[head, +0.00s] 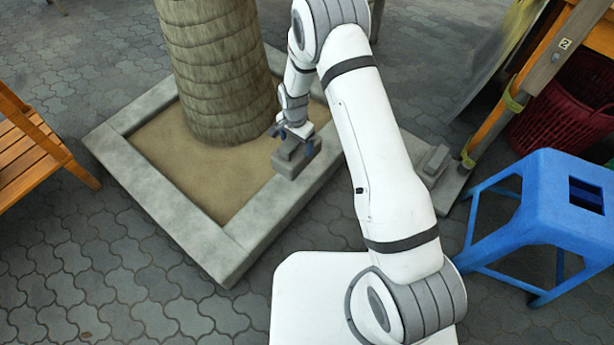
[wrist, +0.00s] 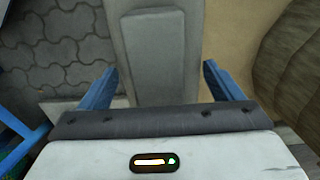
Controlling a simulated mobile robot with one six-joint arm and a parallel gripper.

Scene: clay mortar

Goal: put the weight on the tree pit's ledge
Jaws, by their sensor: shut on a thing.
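The weight (head: 294,160) is a grey block with a raised panel on top. My gripper (head: 297,138) is shut on it, with blue fingers at either side. In the wrist view the weight (wrist: 155,60) lies between the fingers of my gripper (wrist: 160,75). The tree pit's ledge (head: 172,205) is a square grey stone border around sand and a thick trunk. The weight is over the right-hand side of this ledge in the head view. Whether it touches the stone cannot be told, as the weight hides the part beneath it.
The palm trunk (head: 222,70) rises from the sand (head: 165,150) left of my gripper. A blue stool (head: 545,205) stands at the right, near a post with a grey block (head: 437,160) at its foot. A wooden bench (head: 30,150) is at the left.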

